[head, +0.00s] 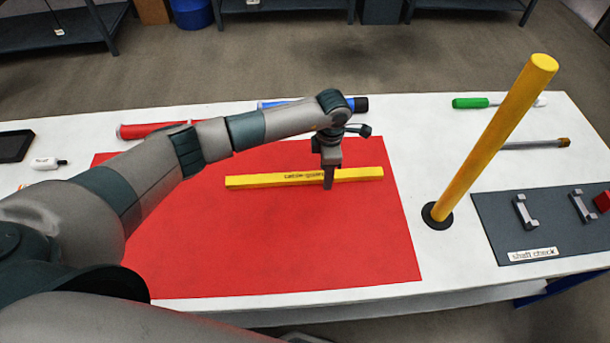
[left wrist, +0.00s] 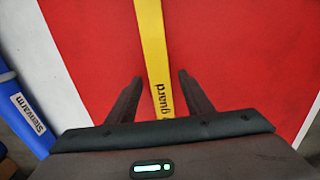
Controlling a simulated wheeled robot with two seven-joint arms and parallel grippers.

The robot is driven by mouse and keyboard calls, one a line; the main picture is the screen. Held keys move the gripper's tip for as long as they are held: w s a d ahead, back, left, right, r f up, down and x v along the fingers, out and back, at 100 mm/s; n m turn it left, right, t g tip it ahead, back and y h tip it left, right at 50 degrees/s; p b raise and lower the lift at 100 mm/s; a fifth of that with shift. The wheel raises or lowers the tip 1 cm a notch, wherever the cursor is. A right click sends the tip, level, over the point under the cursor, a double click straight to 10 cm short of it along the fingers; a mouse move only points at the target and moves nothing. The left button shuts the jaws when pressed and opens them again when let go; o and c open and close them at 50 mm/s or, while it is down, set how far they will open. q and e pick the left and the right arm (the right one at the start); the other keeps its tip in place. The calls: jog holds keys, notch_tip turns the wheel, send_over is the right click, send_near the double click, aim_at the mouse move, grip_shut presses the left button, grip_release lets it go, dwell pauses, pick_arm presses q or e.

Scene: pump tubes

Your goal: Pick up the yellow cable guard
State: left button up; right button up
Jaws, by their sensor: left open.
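The yellow cable guard (head: 262,180) is a long bar lying on the red mat (head: 270,250), with dark lettering on its side. My left gripper (head: 329,180) is over the guard, right of its middle, pointing down. In the left wrist view the guard (left wrist: 153,45) runs between the two open fingers of my left gripper (left wrist: 160,85), with a gap on each side. The fingers do not appear to grip it. The exact height of the fingertips over the mat is hard to tell. My right gripper is not in view.
A yellow post (head: 490,145) stands right of the mat. A grey board (head: 545,225) with brackets lies farther right. A red tube (head: 150,130) and a blue tube (head: 275,104) lie behind the mat. A green-handled tool (head: 470,103) is at the back right.

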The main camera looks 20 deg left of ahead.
pick_arm(q)
grip_shut()
jog(key=shift+r, duration=0.15)
jog(key=shift+r, duration=0.2)
notch_tip(320, 180, up, 3)
jog(key=b, duration=0.2)
jog(key=shift+b, duration=0.3)
jog(key=s+d+r+b, duration=0.4)
jog(key=s+d+r, duration=0.2)
jog(key=d, duration=0.3)
jog(key=shift+s+d+r, duration=0.3)
jog(key=shift+s+r, duration=0.05)
jog(key=shift+r, duration=0.4)
